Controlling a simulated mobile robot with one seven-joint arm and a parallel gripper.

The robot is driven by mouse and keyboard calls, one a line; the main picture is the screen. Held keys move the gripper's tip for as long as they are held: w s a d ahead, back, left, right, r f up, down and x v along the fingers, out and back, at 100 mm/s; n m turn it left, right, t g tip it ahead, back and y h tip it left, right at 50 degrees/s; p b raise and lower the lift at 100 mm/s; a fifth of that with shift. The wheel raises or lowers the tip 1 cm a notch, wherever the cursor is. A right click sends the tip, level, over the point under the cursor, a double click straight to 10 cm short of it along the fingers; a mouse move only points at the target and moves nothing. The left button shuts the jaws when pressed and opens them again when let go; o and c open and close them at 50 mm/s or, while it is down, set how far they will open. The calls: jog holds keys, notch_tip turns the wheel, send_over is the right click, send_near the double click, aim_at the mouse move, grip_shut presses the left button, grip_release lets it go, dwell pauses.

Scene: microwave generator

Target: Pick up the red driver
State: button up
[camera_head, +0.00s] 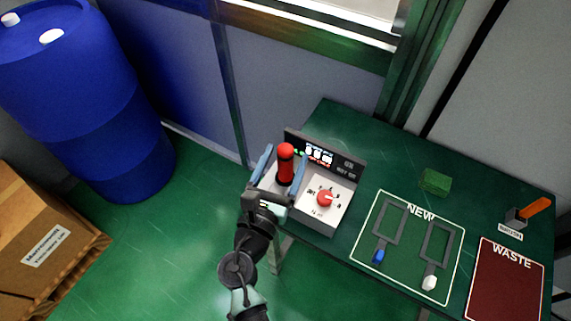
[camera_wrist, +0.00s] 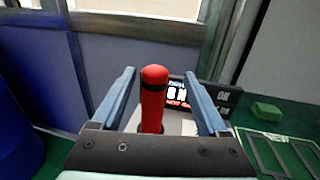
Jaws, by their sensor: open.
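The red driver (camera_head: 286,165) shows as an upright red handle with a dark band near its top, at the left part of the device on the green table. In the wrist view the red driver (camera_wrist: 153,100) stands between my two blue fingers. My gripper (camera_head: 285,154) is open around the handle, one finger on each side. In the wrist view my gripper (camera_wrist: 159,74) shows gaps between the handle and both fingers. The driver's lower end is hidden behind my gripper.
The device (camera_head: 337,205) has a red knob (camera_head: 324,198) and a display right of my gripper. The green table (camera_head: 400,165) also holds a green block (camera_head: 435,182), an orange-handled item (camera_head: 535,207), the NEW area (camera_head: 408,262) and the WASTE area (camera_head: 507,280). A blue barrel (camera_head: 85,100) stands left.

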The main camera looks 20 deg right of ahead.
jog(key=x, duration=0.5)
jog(key=shift+w+f, duration=0.3)
jog(key=shift+w, duration=0.1)
grip_shut()
